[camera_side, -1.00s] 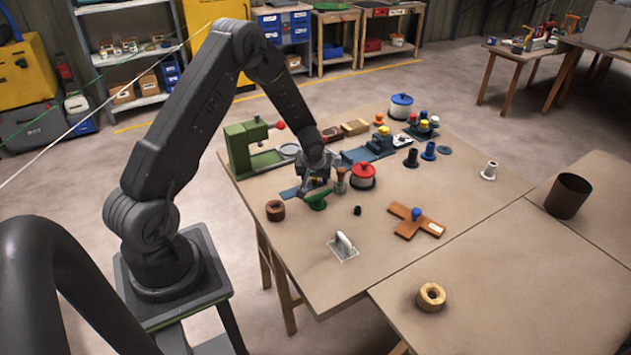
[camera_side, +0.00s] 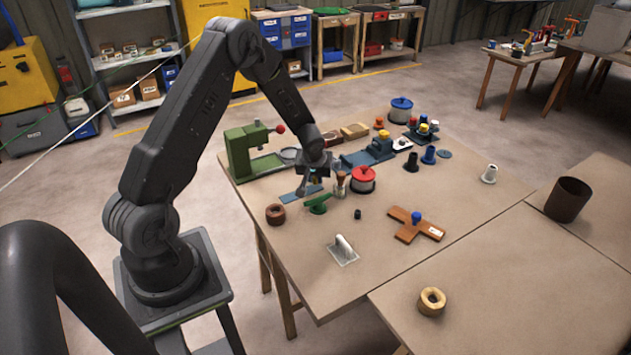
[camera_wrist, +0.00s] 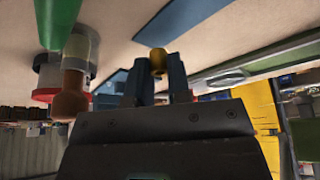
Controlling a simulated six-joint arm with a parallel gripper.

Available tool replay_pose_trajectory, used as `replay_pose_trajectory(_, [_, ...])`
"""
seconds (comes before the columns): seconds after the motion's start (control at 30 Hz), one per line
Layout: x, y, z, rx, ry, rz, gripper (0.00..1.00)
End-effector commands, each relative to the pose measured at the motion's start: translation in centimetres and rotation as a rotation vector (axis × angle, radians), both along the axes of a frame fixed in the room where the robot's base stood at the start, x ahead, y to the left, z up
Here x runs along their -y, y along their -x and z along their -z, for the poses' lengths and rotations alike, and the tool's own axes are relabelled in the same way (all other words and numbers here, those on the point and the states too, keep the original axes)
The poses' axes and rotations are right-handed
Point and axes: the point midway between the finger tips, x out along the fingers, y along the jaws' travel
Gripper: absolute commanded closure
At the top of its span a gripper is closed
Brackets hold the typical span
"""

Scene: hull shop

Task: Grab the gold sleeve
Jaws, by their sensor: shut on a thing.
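The gold sleeve (camera_wrist: 158,61) is a small yellow-gold cylinder. In the wrist view it sits between the tips of my two blue-grey fingers, which are shut on it. In the side view my gripper (camera_side: 314,187) is above the table, over the flat blue strip (camera_side: 297,195) and just behind the green handled tool (camera_side: 317,205). I cannot make out the sleeve clearly there, as the gripper and its fingers are small and dark. The gripper also shows in the wrist view (camera_wrist: 157,78).
A brown-handled tool (camera_side: 340,181) and a red-lidded pot (camera_side: 363,179) stand close on the right. The green press (camera_side: 245,150) is at the left. A brown ring (camera_side: 275,214) lies in front.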

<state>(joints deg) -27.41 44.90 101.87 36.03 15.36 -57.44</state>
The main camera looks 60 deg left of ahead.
Motion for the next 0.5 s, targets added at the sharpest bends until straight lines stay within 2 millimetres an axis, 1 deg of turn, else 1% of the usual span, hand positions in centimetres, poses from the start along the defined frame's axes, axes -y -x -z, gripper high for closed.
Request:
replay_pose_trajectory(0.03, [-0.1,0.0,-1.1,0.005,-0.002,-0.002,1.0])
replay_pose_trajectory(0.1, [-0.1,-0.1,-2.6,0.005,-0.002,-0.002,1.0])
replay_pose_trajectory(0.3, [0.0,0.0,-6.3,0.004,-0.001,0.0,1.0])
replay_pose_trajectory(0.4, [0.0,0.0,-7.5,0.003,-0.002,0.0,1.0])
replay_pose_trajectory(0.5, [0.0,0.0,-8.1,0.001,0.0,0.0,1.0])
